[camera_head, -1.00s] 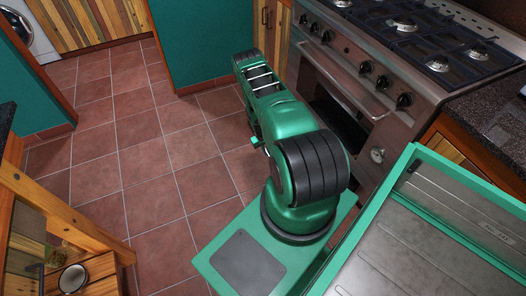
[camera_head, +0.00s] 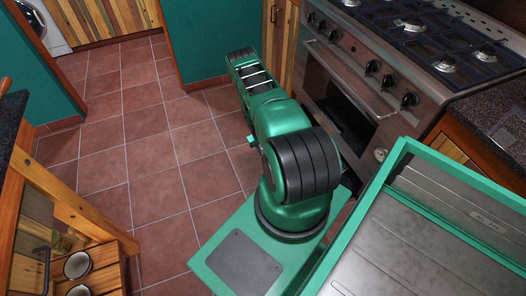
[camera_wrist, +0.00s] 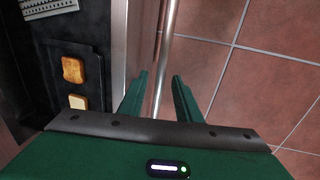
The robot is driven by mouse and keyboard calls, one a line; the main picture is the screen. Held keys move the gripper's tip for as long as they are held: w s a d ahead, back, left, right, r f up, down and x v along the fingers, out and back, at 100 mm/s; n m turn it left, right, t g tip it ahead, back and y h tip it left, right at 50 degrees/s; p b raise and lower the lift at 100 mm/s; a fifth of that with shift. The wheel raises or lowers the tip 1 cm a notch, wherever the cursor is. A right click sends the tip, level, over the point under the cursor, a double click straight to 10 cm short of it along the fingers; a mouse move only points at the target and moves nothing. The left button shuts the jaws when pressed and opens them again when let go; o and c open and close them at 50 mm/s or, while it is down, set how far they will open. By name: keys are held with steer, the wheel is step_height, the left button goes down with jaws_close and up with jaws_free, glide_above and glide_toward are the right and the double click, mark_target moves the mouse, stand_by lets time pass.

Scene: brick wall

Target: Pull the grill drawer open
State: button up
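The stove (camera_head: 425,120) has a steel front with a long bar handle (camera_head: 350,84) and a dark opening or window (camera_head: 345,118) below it in the head view. In the wrist view, my gripper (camera_wrist: 160,76) is open. A steel bar (camera_wrist: 168,40) runs lengthwise between its two fingers. Left of it is a steel front panel (camera_wrist: 136,40), then a dark interior with a tray (camera_wrist: 93,75) bearing toast (camera_wrist: 73,69) and a pale slice (camera_wrist: 78,102). I cannot tell whether the fingers touch the bar. My fingers are hidden in the head view.
Tiled floor (camera_head: 150,160) lies free left of my arm. A teal wall (camera_head: 200,45) and wooden cabinet (camera_head: 280,30) stand beyond the stove. A dark counter (camera_head: 497,130) adjoins the stove at right. A wooden rack with cups (camera_head: 78,265) stands at lower left.

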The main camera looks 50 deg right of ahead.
step_height(320, 180, up, 10)
steer(key=w+a, duration=0.1)
steer(key=a, duration=0.1)
steer(key=shift+r, duration=0.25)
stand_by(0.7)
